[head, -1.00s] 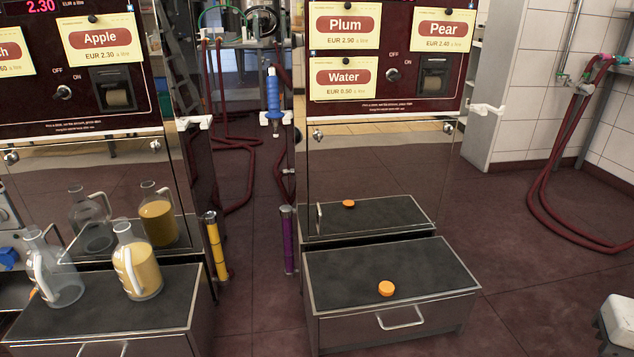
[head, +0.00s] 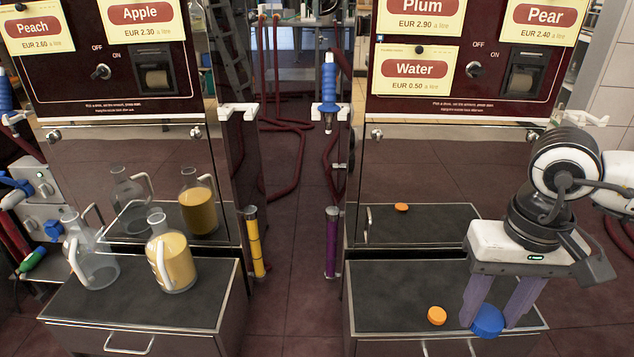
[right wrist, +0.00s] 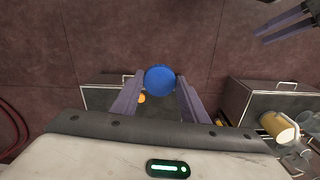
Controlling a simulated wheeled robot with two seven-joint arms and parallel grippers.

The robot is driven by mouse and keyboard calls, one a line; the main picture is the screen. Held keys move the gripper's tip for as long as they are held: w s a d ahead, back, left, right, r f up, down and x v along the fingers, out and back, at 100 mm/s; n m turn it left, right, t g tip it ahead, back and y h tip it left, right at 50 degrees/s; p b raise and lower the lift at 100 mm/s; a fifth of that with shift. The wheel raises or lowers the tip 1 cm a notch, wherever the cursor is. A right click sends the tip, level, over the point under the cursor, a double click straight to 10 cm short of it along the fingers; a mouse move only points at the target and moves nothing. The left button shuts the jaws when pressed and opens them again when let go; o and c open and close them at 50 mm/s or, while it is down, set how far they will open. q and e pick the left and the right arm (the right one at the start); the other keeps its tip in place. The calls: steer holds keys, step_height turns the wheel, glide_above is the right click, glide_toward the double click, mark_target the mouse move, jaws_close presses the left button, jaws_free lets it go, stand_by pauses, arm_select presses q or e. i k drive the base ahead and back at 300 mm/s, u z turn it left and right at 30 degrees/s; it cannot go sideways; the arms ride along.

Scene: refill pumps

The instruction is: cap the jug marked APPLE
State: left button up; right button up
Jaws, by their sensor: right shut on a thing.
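My right gripper (head: 490,318) is shut on a round blue cap (head: 488,321), held over the front right part of the right drawer unit; it also shows in the right wrist view (right wrist: 160,80). An orange cap (head: 437,316) lies on that unit, left of the gripper. On the left drawer unit stand a jug of yellow liquid (head: 178,262), open at the top, and a clear, empty-looking jug (head: 97,268) left of it. I cannot read a mark on either jug. Grey-purple fingers, seemingly my left gripper's (right wrist: 285,22), show at the right wrist view's upper right.
The left drawer unit (head: 125,305) and right drawer unit (head: 385,290) stand apart, with a floor gap between them. Mirrored panels behind reflect the jugs and orange cap. Yellow (head: 254,240) and purple (head: 332,240) tubes stand by the gap.

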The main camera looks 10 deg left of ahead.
mark_target(168, 251)
steer(key=u, duration=1)
steer(key=i, duration=1.3)
steer(key=u, duration=0.35)
